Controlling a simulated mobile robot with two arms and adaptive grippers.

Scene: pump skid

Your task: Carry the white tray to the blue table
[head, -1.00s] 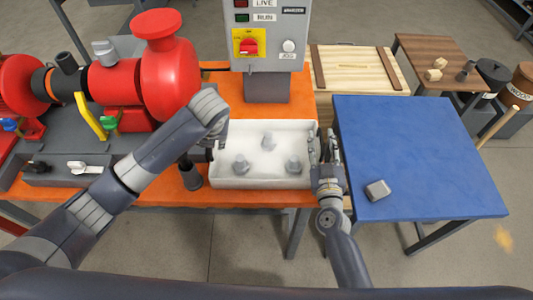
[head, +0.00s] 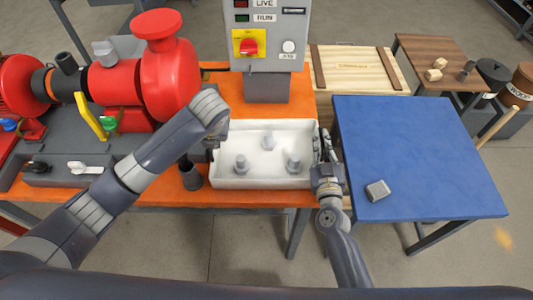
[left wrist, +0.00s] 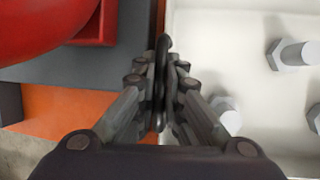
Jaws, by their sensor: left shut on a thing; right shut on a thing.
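The white tray (head: 262,180) is at the front edge of the orange bench (head: 150,197), with several grey bolts (head: 241,163) standing in it. In the left wrist view its pale floor (left wrist: 210,60) and bolts (left wrist: 296,54) show on the right. The blue table (head: 415,150) stands just right of the tray. I cannot tell whether the tray touches the bench.
A grey block (head: 377,190) lies on the blue table near its left front; the rest of its top is clear. A red pump (head: 165,75) stands left, a control box (head: 268,35) behind the tray.

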